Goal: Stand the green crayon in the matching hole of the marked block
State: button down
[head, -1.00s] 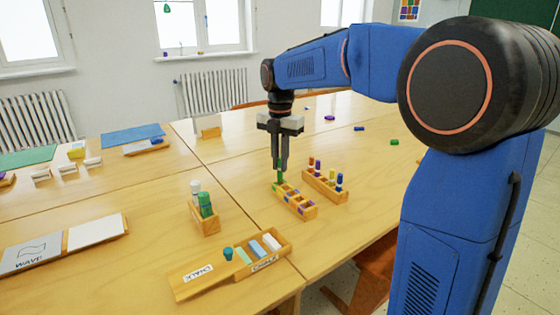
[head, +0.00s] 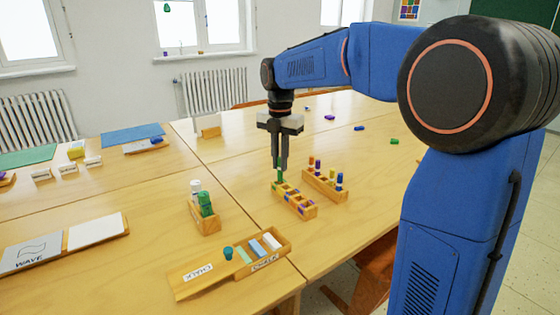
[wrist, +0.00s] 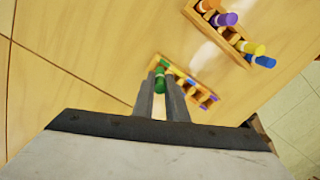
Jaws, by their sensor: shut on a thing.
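My gripper (head: 280,164) is shut on the green crayon (head: 279,176), which it holds upright. The crayon is at the left end of the near wooden block with coloured marks (head: 297,203). Its lower end meets the block's end hole in the head view, but I cannot tell how deep it is. In the wrist view the green crayon (wrist: 160,82) shows between the fingertips (wrist: 161,97), over the left end of the marked block (wrist: 207,97). The block's other holes look empty.
A second wooden block (head: 325,184) with several crayons stands just behind and right. Loose crayons, such as a blue one (head: 359,128), lie on the far table.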

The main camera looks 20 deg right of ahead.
jog(key=shift+f, duration=1.35)
dwell(2.3)
jog(key=c, duration=1.7)
grip_release()
jog(key=shift+o, duration=1.3)
jog(key=shift+r, duration=3)
jog(key=shift+s, duration=0.1)
